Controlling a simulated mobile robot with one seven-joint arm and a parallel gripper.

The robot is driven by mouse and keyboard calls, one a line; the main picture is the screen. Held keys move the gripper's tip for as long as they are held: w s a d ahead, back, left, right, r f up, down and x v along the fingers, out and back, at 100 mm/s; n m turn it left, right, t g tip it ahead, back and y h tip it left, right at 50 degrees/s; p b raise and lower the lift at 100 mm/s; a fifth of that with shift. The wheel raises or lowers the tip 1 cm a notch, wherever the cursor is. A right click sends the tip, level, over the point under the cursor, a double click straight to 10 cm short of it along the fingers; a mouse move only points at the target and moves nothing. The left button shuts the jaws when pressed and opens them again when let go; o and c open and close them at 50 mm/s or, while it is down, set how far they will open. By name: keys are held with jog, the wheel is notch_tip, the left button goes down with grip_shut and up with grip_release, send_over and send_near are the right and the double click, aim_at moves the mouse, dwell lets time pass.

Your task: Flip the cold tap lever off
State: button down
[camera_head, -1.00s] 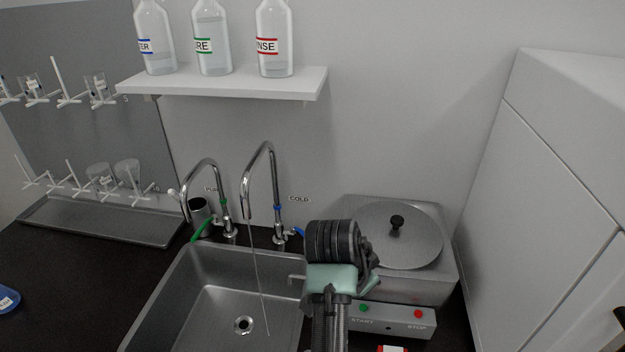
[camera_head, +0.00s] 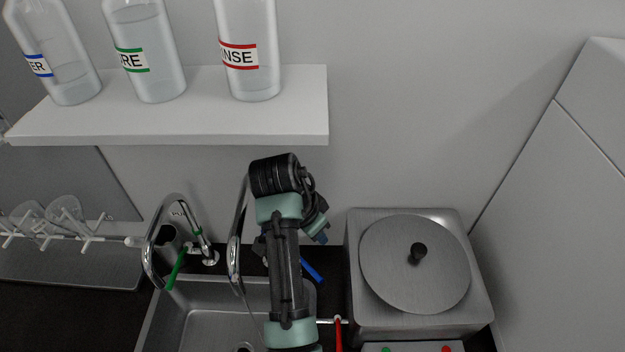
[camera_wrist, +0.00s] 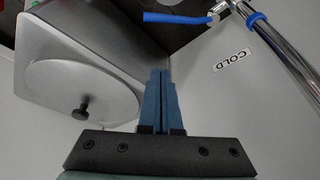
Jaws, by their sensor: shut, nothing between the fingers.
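The cold tap (camera_head: 237,240) is a chrome gooseneck, partly hidden behind my arm; a thin stream seems to fall from its spout. Its blue lever (camera_head: 311,268) sticks out to the right of my arm. In the wrist view, the blue lever (camera_wrist: 175,18) lies across the top, joined to the chrome tap pipe (camera_wrist: 285,55) with a blue ring at right. My gripper (camera_wrist: 160,72) is shut and empty, its blue fingertips below the lever in the picture and apart from it. In the head view, the gripper (camera_head: 321,238) shows just above the lever.
A steel lidded bath (camera_head: 480,300) is close on the right. A shelf (camera_head: 200,125) with bottles hangs above. A COLD label (camera_wrist: 231,60) is on the wall.

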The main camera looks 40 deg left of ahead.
aim_at(312, 270)
jog(key=shift+d, duration=0.1)
notch_tip(312, 270, down, 10)
jog(key=p, duration=0.3)
jog(key=shift+s, duration=0.2)
dwell(0.4)
jog(key=shift+f, duration=0.1)
jog(key=shift+s+a+p, duration=0.2)
jog(key=shift+s+p, duration=0.2)
jog(key=shift+s, duration=0.2)
jog(key=shift+s+a+p, duration=0.15)
jog(key=shift+s+p, duration=0.2)
jog(key=shift+s, duration=0.25)
jog(key=shift+w, duration=0.15)
